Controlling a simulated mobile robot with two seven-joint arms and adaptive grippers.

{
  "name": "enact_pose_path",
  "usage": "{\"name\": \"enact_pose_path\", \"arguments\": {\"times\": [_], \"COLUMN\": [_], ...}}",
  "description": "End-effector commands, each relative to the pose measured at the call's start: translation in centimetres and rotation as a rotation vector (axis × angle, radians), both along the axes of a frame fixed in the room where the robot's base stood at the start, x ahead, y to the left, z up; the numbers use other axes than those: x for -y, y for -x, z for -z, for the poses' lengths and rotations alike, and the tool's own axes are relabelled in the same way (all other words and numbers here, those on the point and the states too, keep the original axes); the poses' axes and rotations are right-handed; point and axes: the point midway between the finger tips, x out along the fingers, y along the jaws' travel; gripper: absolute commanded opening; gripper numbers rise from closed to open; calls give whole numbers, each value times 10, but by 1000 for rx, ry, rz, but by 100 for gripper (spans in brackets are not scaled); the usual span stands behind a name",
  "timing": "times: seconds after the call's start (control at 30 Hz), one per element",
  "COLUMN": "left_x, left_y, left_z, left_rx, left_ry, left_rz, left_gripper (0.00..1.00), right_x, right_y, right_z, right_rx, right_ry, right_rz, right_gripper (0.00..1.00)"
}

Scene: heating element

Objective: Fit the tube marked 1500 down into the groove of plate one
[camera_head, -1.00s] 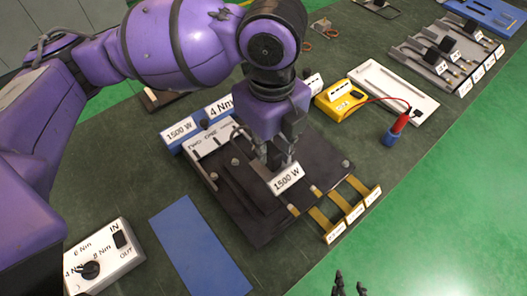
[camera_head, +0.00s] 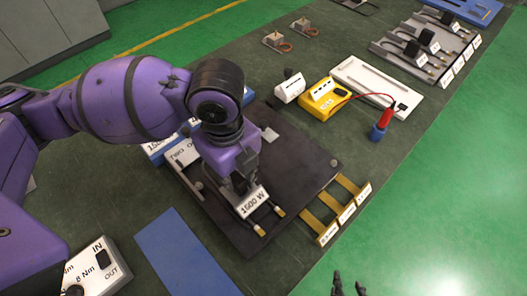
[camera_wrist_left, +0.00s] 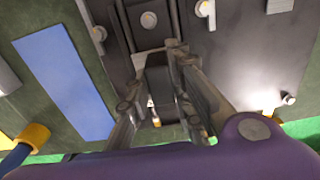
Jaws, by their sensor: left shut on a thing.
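The tube marked 1500 W (camera_head: 252,202) is held in my left gripper (camera_head: 240,184), over the lower left part of the dark plate assembly (camera_head: 285,170). Its two gold-coloured ends (camera_head: 281,213) point towards the lower right. In the left wrist view, the fingers of my left gripper (camera_wrist_left: 158,95) close around a dark block. The groove is hidden under the gripper and tube, so I cannot tell whether the tube touches the plate. The plate's "TWO" marking (camera_head: 184,153) shows, partly covered by my arm. The fingertips of my right gripper (camera_head: 348,285) are apart and empty at the bottom edge.
Gold strips with labels (camera_head: 328,208) stick out at the plate's right. A blue mat (camera_head: 182,255) and a dial box (camera_head: 92,268) lie to the left. A yellow meter (camera_head: 318,103) and red probe (camera_head: 384,118) stand behind. Green floor is at right.

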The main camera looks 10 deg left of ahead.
Motion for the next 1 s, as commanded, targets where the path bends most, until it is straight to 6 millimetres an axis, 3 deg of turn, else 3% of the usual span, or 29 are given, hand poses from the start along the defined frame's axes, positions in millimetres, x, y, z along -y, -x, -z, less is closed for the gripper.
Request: {"name": "enact_pose_path", "arguments": {"times": [0.07, 0.1, 0.23, 0.57, 1.0], "left_x": [0, 0, 0, 0, 1], "left_y": [1, 1, 1, 0, -1], "left_z": [3, 3, 3, 1, -66], "left_rx": [-2, -2, -2, -1, 4], "left_ry": [0, 0, 0, 0, 0], "left_rz": [-1, -1, -1, -1, 0], "left_gripper": [0, 22, 39, 39, 39], "right_x": [0, 0, -1, -2, -5], "right_y": [-2, -2, -2, -1, -5], "right_z": [-1, -1, -1, 1, -11], "right_rx": [4, 4, 4, 0, 8], "right_ry": [0, -1, -2, -4, -9], "right_rz": [0, 1, 2, 4, 1], "right_gripper": [40, 40, 40, 40, 40]}}
